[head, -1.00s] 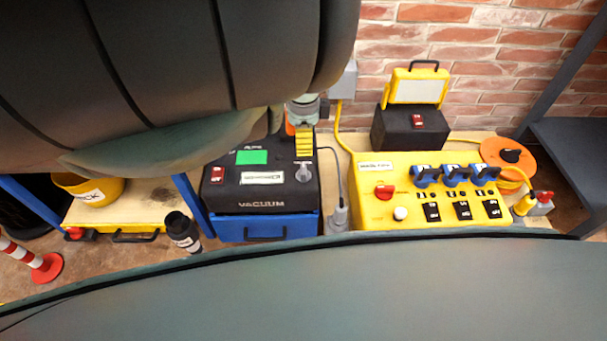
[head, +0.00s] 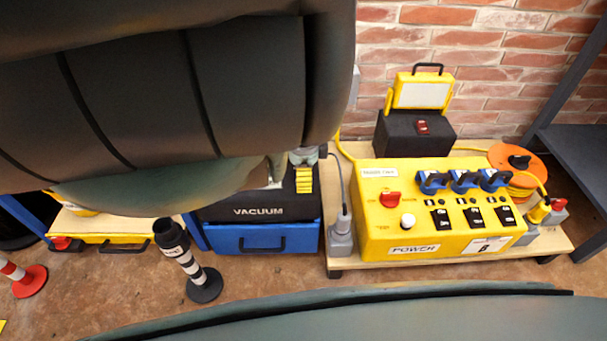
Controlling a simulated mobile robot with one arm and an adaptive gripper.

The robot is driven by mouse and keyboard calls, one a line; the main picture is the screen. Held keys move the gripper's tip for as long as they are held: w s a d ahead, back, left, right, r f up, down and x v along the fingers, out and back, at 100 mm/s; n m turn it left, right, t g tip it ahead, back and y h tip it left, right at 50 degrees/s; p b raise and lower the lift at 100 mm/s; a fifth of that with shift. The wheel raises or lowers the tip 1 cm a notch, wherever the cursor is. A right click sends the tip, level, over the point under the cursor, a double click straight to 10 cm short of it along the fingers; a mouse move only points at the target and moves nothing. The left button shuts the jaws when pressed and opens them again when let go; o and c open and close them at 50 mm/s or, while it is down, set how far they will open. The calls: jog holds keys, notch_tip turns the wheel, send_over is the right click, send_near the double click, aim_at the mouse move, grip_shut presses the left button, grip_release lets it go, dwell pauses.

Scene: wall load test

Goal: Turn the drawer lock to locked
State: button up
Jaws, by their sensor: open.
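A yellow drawer (head: 95,240) with a black handle sits low at the far left. A small red knob (head: 62,243) is at the left end of its front and may be the drawer lock; how it is turned is too small to read. A blue drawer (head: 280,238) with a dark handle is under the black vacuum unit (head: 300,206); I see no lock on it. Part of my gripper (head: 305,178), with a yellow ribbed piece, shows in front of the vacuum unit, well right of the red knob. It is open; the rest is hidden behind my arm.
A black-and-white post (head: 188,265) stands on the floor between the drawers. A red-and-white post (head: 25,278) stands at the far left. A yellow power box (head: 450,245) with switches and blue plugs is at right, before a work lamp (head: 415,130). An orange reel (head: 520,165) lies behind it.

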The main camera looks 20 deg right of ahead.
jog(key=c, duration=1.2)
jog(key=shift+n, duration=0.3)
jog(key=n+p, duration=0.2)
jog(key=n, duration=0.1)
jog(key=shift+n, duration=0.4)
jog(key=n+p, duration=0.1)
jog(key=n, duration=0.8)
jog(key=shift+f+n, duration=0.1)
jog(key=shift+n, duration=2.1)
